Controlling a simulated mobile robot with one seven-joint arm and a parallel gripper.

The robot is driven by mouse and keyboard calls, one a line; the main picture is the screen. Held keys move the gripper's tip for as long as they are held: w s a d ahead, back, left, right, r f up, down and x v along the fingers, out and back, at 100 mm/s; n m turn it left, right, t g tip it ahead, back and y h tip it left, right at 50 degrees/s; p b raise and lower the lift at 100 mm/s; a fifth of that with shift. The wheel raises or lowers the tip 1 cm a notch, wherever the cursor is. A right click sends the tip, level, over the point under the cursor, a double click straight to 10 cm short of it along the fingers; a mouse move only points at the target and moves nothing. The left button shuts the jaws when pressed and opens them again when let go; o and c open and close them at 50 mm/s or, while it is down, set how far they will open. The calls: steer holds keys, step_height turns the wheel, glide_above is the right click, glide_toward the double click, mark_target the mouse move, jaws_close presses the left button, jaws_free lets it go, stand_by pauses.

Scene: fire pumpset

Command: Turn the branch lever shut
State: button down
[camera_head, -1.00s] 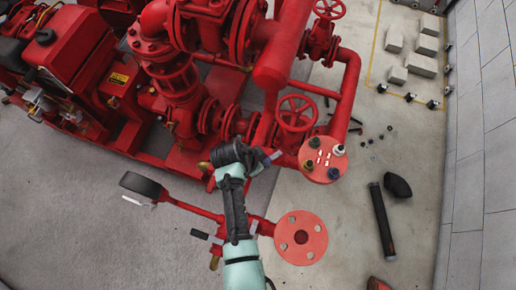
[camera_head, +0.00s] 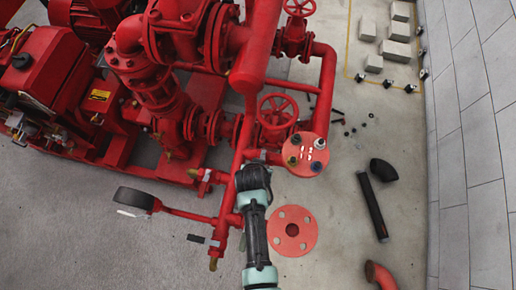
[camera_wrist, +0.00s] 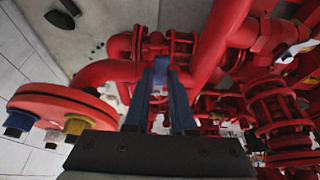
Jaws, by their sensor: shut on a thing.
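My gripper (camera_head: 254,160) is over the red branch piping, at the end of my pale green and black arm. In the wrist view its two blue fingers (camera_wrist: 160,85) are closed about a grey-blue lever handle (camera_wrist: 160,66).
A red handwheel (camera_head: 278,111) stands close above the gripper. A lower round flange (camera_head: 292,231) is right of my arm. Another valve with a dark handle (camera_head: 195,238) is at lower left. Red pump machinery (camera_head: 60,75) fills the upper left.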

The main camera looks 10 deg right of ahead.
steer(key=shift+w, duration=0.1)
stand_by(0.3)
steer(key=c, duration=0.7)
jaws_free()
steer(key=shift+c, duration=0.2)
steer(key=v, duration=1.3)
